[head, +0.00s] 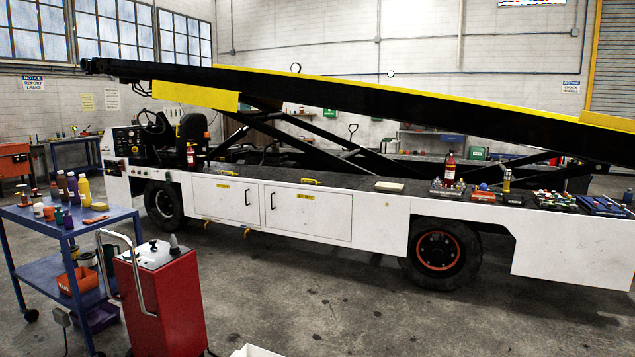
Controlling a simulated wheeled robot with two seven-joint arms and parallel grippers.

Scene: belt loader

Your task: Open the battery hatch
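The belt loader (380,222) stands across the middle of the head view, with a white side body. Two flat white hatch doors are set in its side, a left door (212,198) and a right door (320,223). Each has a small yellow label, too small to read, so I cannot tell which is the battery hatch. Both look shut, flush with the body. A black handle (247,197) is near the left door's right edge, and another black handle (272,201) is near the right door's left edge. Neither of my grippers is in view.
A red cabinet (165,300) with a metal handle and a blue cart (85,228) carrying bottles stand at the front left. A white box edge (255,351) shows at the bottom. The grey floor (320,310) before the doors is mostly clear. Tools and trays lie on the loader's deck.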

